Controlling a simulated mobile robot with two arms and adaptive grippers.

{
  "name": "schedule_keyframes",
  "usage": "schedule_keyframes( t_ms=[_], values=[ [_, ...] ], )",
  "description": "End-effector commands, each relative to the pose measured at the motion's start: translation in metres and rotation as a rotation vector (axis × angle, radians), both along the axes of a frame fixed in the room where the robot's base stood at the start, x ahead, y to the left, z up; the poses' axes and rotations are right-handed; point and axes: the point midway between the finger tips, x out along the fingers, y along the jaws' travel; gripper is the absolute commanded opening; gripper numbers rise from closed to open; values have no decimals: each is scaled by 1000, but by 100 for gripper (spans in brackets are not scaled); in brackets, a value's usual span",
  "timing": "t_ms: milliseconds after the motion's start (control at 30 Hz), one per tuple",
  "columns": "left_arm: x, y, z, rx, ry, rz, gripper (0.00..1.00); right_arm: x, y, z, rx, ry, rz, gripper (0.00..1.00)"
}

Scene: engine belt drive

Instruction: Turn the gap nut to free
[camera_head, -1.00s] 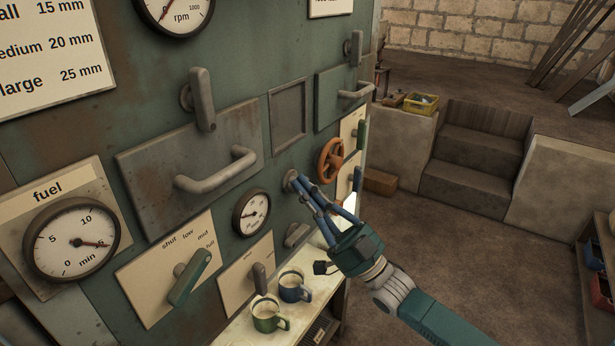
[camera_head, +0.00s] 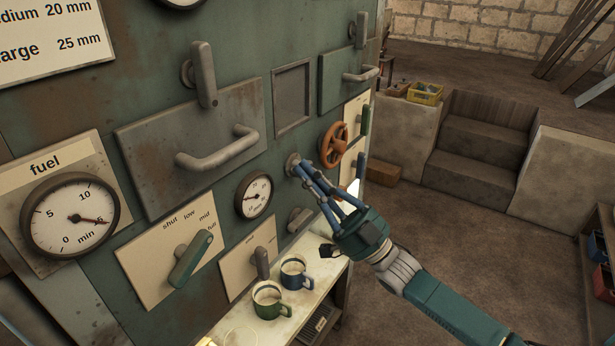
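A small round grey metal piece, which looks like the gap nut (camera_head: 292,163), sticks out of the green machine panel between the small dial and the orange handwheel. My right gripper (camera_head: 302,168) reaches in from the lower right, its blue fingers pointing at this nut. The fingertips are at the nut and partly cover it. I cannot tell whether they grip it or only sit beside it. The small dial (camera_head: 254,195) left of the nut has a needle, but its scale is too small to read surely. My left gripper is not in view.
The orange handwheel (camera_head: 334,145) is close to the right of my fingers. Below them, a blue mug (camera_head: 297,274) and a green mug (camera_head: 270,301) stand on a shelf (camera_head: 328,277). A fuel lever (camera_head: 190,258) and a large handle (camera_head: 218,150) project at left. Open floor lies right.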

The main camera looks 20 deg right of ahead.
Motion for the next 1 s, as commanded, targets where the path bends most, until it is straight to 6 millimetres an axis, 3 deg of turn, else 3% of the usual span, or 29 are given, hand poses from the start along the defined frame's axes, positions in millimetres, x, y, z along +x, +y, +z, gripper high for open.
schedule_keyframes(
  t_ms=[267, 467, 700, 1000],
  values=[
    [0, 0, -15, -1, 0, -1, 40, 0, 1, -7, -57, -39, -1, 0],
    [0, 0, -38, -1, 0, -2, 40, 0, 1, -12, -150, -112, -1, 0],
    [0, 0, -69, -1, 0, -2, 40, 1, 0, -17, -325, -249, -3, 0],
    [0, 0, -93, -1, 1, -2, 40, 2, -1, -20, -550, -424, -4, 0]
  ],
)
